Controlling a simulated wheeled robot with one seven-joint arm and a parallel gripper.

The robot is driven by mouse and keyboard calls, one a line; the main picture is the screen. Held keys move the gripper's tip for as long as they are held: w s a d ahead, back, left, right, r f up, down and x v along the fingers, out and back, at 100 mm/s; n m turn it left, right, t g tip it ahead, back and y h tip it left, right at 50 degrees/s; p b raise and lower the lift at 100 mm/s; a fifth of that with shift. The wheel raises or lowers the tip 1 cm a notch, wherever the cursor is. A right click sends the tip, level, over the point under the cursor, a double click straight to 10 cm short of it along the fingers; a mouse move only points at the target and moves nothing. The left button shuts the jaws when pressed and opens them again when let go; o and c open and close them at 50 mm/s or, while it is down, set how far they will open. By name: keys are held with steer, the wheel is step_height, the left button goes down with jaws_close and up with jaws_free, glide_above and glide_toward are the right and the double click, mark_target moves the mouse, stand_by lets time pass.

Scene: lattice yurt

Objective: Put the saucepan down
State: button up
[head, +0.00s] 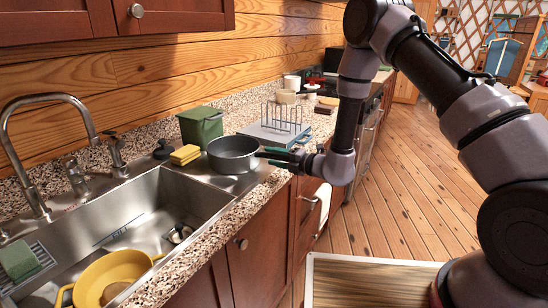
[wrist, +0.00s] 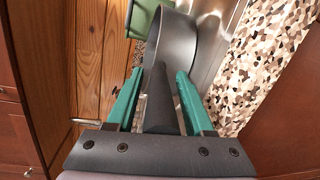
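The dark grey saucepan (head: 234,158) is upright on the steel ledge at the right end of the sink, and appears to rest there. Its handle points right, toward my gripper (head: 273,156). In the wrist view the saucepan (wrist: 182,45) is ahead, with its handle (wrist: 160,105) running back between the green fingers of my gripper (wrist: 159,72). The fingers stand either side of the handle, with narrow gaps showing. The contact under the saucepan is not clearly visible.
A green canister (head: 202,127) and yellow sponges (head: 185,155) stand close left of the saucepan. A wire rack (head: 281,118) on a board is behind it. The sink (head: 140,215) holds a yellow pot (head: 108,275). Cabinets (head: 258,250) front the speckled counter.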

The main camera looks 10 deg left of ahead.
stand_by(0.3)
steer(key=shift+s+d+r, duration=0.1)
steer(key=shift+d+r, duration=0.05)
steer(key=shift+d, duration=0.05)
steer(key=v, duration=1.2)
steer(key=s+d+r+n+g, duration=0.1)
steer(key=s+r+n+g, duration=0.45)
steer(key=r+n, duration=0.45)
steer(key=s+d+r+n+g, duration=0.2)
steer(key=s+r+n+g, duration=0.3)
steer(key=r+n, duration=0.5)
steer(key=s+d+r+n+t+h, duration=0.3)
steer(key=d+r+n+h, duration=0.1)
steer(key=d, duration=0.3)
steer(key=s+d+r+n+t+h, duration=0.3)
steer(key=d+n, duration=0.3)
steer(key=d, duration=0.2)
steer(key=s+d+r+n+t+h, duration=0.3)
steer(key=d+r+n+t+h, duration=0.1)
steer(key=d, duration=0.4)
steer(key=shift+r+n+h, duration=0.6)
steer(key=shift+n+h, duration=0.1)
steer(key=shift+h, duration=0.1)
